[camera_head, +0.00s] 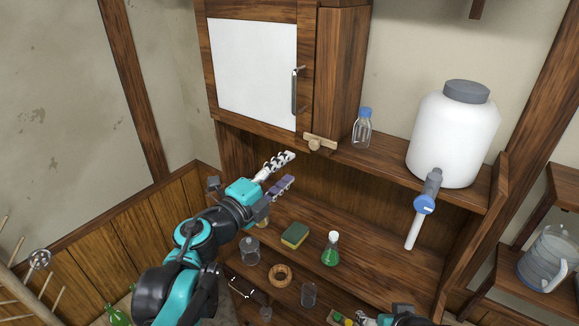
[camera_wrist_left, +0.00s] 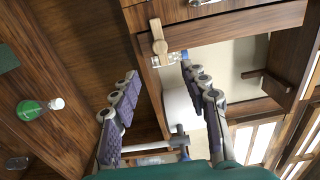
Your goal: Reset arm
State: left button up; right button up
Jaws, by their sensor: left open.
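My left gripper (camera_head: 288,170) is open and empty, with its two fingers apart. It is in the air in front of the shelf, just below and left of a wooden turn-latch (camera_head: 318,142) on the cabinet's lower edge. In the left wrist view the open fingers (camera_wrist_left: 158,85) have nothing between them, and the latch (camera_wrist_left: 159,40) shows beyond them. A small part of my right arm (camera_head: 402,315) shows at the bottom edge of the head view. Its gripper is mostly cut off, so its jaws cannot be judged.
The white-doored cabinet (camera_head: 252,62) is shut above. A capped bottle (camera_head: 362,130) and white tank (camera_head: 455,135) with a tap stand on the upper ledge. Below are a sponge (camera_head: 295,235), green flask (camera_head: 331,252), cork ring (camera_head: 280,276) and glass jars (camera_head: 309,294).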

pick_arm(q)
jog(key=s+a+f+n+y+b, duration=0.3)
jog(key=a+f+n+y+b, duration=0.3)
jog(key=a+f+n+b, duration=0.45)
jog(key=s+a+f+n+y+b, duration=0.2)
jog(key=a+f+n+y+b, duration=0.5)
jog(key=f, duration=0.7)
jog(key=s+d+f+n+g+h+b, duration=0.1)
jog(key=s+f+b, duration=0.3)
jog(key=f, duration=0.6)
jog(key=s+d+f+n+g+h+b, duration=0.1)
jog(key=s+d+f+n+g+b, duration=0.1)
jog(key=f, duration=0.7)
jog(key=s+d+f+n+g+h+b, duration=0.1)
jog(key=s+f+n+g+b, duration=0.3)
jog(key=s+f, duration=0.4)
notch_tip(320, 180, down, 3)
jog(key=shift+s+d+r+g+h+b, duration=0.35)
jog(key=shift+d+g+b, duration=0.3)
jog(key=shift+b, duration=0.6)
jog(key=shift+w+f, duration=0.1)
jog(key=shift+f, duration=0.05)
